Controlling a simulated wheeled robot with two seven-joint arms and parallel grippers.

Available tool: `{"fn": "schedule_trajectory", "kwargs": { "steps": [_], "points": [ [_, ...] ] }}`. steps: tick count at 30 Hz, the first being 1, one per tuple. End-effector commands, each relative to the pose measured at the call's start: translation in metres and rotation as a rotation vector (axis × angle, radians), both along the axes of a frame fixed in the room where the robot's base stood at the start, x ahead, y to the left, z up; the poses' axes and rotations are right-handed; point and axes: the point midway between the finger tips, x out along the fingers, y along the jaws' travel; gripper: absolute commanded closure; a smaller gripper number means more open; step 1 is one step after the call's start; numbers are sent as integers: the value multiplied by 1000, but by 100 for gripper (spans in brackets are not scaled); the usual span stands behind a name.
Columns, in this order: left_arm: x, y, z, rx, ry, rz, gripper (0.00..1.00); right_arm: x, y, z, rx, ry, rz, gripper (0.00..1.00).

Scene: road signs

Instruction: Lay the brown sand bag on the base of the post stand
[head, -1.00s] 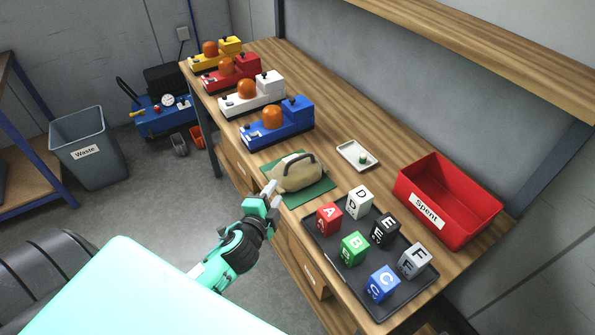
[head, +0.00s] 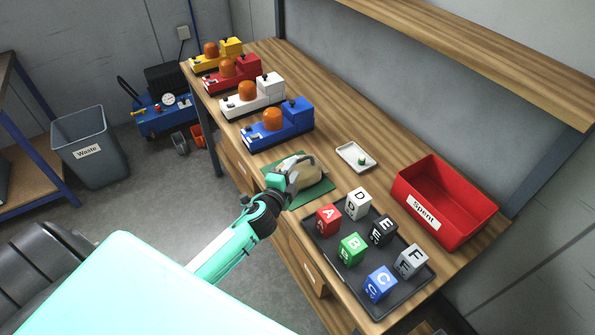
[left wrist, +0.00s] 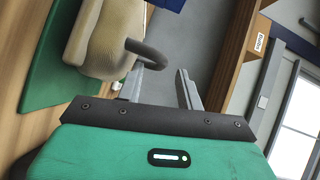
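The brown sand bag (head: 309,175), beige with a dark handle, lies on a green mat (head: 319,192) on the workbench. In the left wrist view the bag (left wrist: 108,40) is at upper left, and its handle (left wrist: 146,51) reaches toward the fingertips. My left gripper (head: 288,181) is at the bag's near-left side and hides part of it. Its fingers (left wrist: 160,80) are apart in the left wrist view, with the handle's end showing in the gap; I cannot tell whether they straddle it. No post stand shows. My right gripper is not in view.
Blue (head: 280,127), white, red and yellow beacon units line the bench's far end. A waste bin (head: 92,160) is on the floor.

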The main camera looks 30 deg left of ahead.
Motion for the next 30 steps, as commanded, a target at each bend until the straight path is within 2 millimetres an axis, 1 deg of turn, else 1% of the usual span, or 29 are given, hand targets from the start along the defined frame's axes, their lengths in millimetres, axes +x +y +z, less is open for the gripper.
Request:
{"fn": "schedule_trajectory", "kwargs": {
  "steps": [1,4,9,13,19,20,21,23,25,26,30],
  "points": [
    [7,1,4,-1,-1,0,63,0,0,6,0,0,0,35],
    [20,2,5,0,-2,2,63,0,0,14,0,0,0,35],
    [40,5,0,0,-1,2,63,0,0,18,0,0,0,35],
    [46,5,-2,0,-1,0,63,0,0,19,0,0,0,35],
    [46,5,-3,0,-1,0,63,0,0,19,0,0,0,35],
    [46,5,-3,0,-1,0,65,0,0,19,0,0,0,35],
    [46,5,-3,0,-1,0,73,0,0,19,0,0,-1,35],
    [46,5,-2,0,-1,0,85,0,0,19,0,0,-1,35],
    [46,5,-2,0,-1,0,98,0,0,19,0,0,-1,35],
    [46,5,-2,0,-1,0,100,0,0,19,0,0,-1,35],
    [46,5,-2,0,-1,0,100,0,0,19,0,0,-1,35]
  ]
}}
